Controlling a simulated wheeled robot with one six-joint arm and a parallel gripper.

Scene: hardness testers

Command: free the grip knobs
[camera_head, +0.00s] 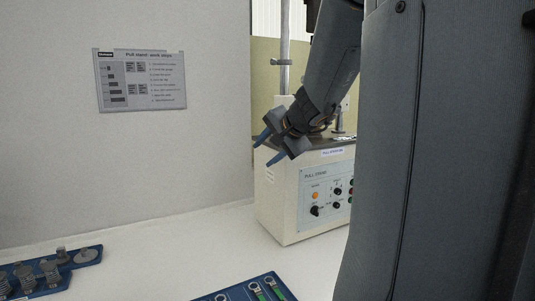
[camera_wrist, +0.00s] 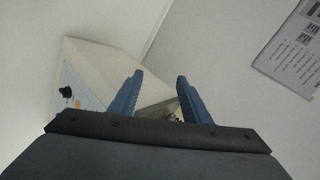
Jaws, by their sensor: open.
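The pull stand (camera_head: 300,190) is a cream box with a control panel on its front. The panel carries black knobs (camera_head: 316,211), an orange lamp and coloured buttons. A metal post (camera_head: 284,60) rises behind it. I cannot tell which parts are the grip knobs; my arm hides much of the stand's upper right. My gripper (camera_head: 264,150) has blue fingers and hangs in front of the stand's upper left, apart from it. In the wrist view my gripper (camera_wrist: 158,92) is open and empty, with the stand (camera_wrist: 95,70) beyond it and a black knob (camera_wrist: 66,94) at left.
A blue tray (camera_head: 62,284) with metal parts lies at the lower left. Another blue tray (camera_head: 212,297) with green-handled tools is at the bottom middle. A printed sheet (camera_head: 140,80) hangs on the wall, also in the wrist view (camera_wrist: 292,52). The white table between is clear.

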